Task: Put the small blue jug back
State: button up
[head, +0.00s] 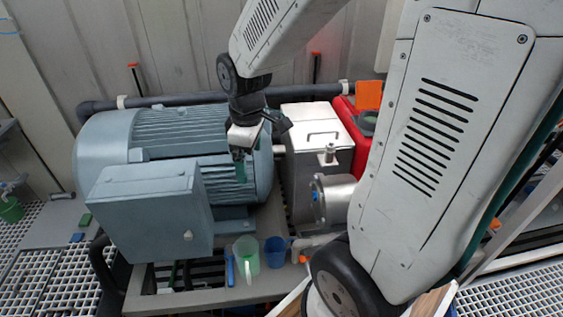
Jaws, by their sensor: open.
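The small blue jug (275,252) stands upright at the front of the grey machine frame (205,297), right of a larger pale green jug (246,257). My gripper (240,168) hangs in front of the big grey-blue motor (175,135), above and left of the blue jug and clear of it. It is open and I see nothing held in it. Its fingertips are small and partly dark against the motor.
A blue-handled tool (229,268) lies left of the green jug. A steel tank (310,145) and a red container (355,130) stand to the right. A green jug (10,208) is at the far left. My arm hides much of the right side.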

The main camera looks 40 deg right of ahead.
jog(key=s+a+r+m, duration=0.2)
jog(key=s+r, duration=0.3)
jog(key=s, duration=0.3)
jog(key=s+a+r+m, duration=0.3)
jog(key=s+r+m, duration=0.2)
jog(key=s, duration=0.3)
jog(key=shift+s+r, duration=0.3)
jog(key=shift+r, duration=0.1)
jog(key=shift+a, duration=0.1)
